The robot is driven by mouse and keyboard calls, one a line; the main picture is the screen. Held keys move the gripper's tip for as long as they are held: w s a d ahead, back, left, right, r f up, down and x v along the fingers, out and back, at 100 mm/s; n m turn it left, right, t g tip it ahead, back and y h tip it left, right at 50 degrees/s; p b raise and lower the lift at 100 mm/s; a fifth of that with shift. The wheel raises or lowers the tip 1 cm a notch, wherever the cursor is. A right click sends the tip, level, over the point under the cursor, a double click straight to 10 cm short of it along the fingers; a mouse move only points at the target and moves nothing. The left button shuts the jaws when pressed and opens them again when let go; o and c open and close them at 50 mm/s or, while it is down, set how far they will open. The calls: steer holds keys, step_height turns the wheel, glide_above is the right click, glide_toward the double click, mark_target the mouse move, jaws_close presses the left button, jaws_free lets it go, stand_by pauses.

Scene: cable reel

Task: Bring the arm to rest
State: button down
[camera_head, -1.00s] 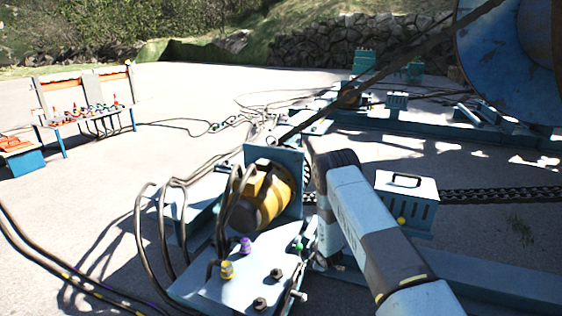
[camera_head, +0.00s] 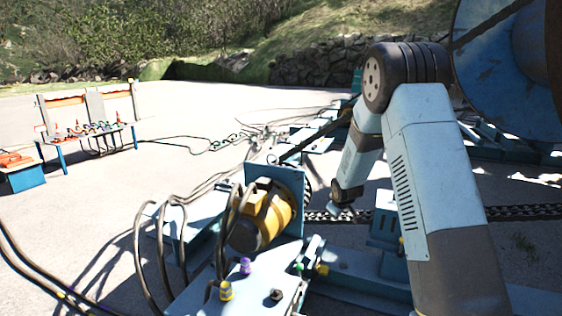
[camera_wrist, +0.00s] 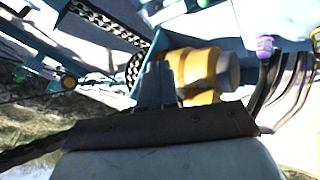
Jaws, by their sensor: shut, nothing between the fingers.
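My arm rises at the right of the head view, bends at a dark elbow (camera_head: 405,75) and slopes down to the wrist. My gripper (camera_head: 333,209) hangs at its lower end, small in this view, just right of the yellow motor (camera_head: 265,212). In the wrist view my gripper (camera_wrist: 156,84) points toward the motor (camera_wrist: 195,70), its blue-grey fingers together with nothing held. The wrist picture is tilted and partly overexposed. I cannot tell the exact gap between fingers and motor.
A blue plate (camera_head: 290,180) stands behind the motor. Black cables (camera_head: 145,255) loop at its left. A chain (camera_head: 520,212) runs across at right. A large blue reel (camera_head: 495,80) stands at upper right. A table with connectors (camera_head: 90,132) is at far left. Open paving lies between.

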steer(key=s+d+r+m, duration=0.3)
steer(key=s+r+m, duration=0.2)
steer(key=s+r, duration=1.75)
steer(key=s+r+m, duration=0.1)
steer(key=s+r, duration=0.2)
steer(key=s, duration=0.9)
steer(key=s+r+m+g, duration=0.1)
steer(key=s+r+m, duration=0.1)
steer(key=s, duration=1.1)
steer(key=shift+s+r+m+g, duration=0.3)
steer(key=shift+r, duration=0.35)
steer(key=shift+s+a, duration=0.1)
steer(key=shift+s, duration=0.05)
